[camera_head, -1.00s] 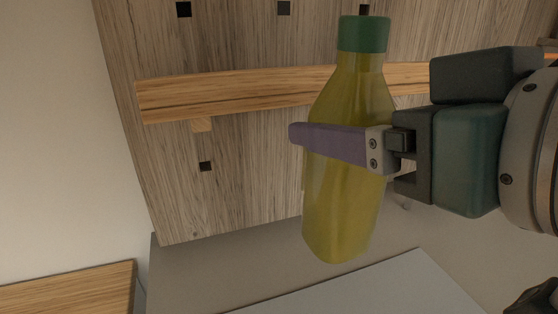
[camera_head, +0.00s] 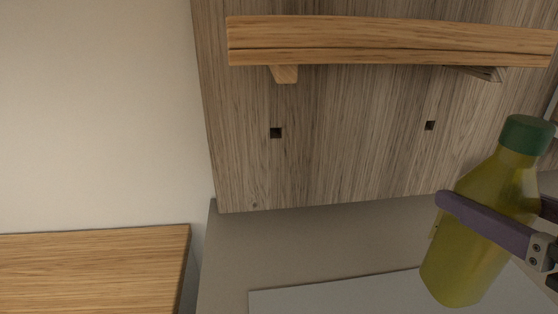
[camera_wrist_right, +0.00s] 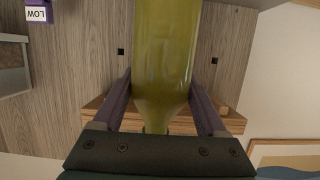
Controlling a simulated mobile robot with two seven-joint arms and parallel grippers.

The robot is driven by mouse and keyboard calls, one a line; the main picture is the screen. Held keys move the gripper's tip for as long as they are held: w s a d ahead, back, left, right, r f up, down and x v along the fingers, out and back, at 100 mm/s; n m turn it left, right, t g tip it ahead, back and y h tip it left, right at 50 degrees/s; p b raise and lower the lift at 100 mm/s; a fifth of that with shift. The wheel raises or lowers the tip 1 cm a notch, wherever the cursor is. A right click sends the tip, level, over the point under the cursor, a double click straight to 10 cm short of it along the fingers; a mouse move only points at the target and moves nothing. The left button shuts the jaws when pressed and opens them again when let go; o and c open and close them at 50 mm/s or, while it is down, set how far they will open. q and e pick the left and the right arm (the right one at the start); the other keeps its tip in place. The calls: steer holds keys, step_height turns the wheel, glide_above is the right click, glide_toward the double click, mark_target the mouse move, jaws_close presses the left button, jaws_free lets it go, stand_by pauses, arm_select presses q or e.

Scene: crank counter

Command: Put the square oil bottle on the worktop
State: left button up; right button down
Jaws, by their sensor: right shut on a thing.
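The square oil bottle (camera_head: 466,252) has yellow-green oil and a dark green cap. It is at the right of the head view, tilted with its cap toward the upper right. My right gripper (camera_head: 487,222) is shut on the bottle's body, with one purple finger across its front. In the right wrist view the bottle (camera_wrist_right: 167,45) stands between the two purple fingers of the right gripper (camera_wrist_right: 160,95). The grey worktop (camera_head: 240,255) lies below and behind the bottle; I cannot tell how far apart they are. My left gripper is not in view.
A wooden shelf (camera_head: 380,42) on brackets crosses the wood-grain back panel (camera_head: 350,140) above the worktop. A pale flat plate (camera_head: 350,297) lies on the worktop at the front. A separate wooden top (camera_head: 90,265) is at the left, beyond a gap.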

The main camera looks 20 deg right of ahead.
steer(key=w+d, duration=0.4)
steer(key=w, duration=1.3)
step_height(320, 180, down, 7)
steer(key=shift+w+d+r+b, duration=0.15)
steer(key=shift+w+b, duration=0.2)
steer(key=shift+b, duration=0.1)
steer(key=shift+f, duration=0.2)
jaws_free()
steer(key=shift+r, duration=0.1)
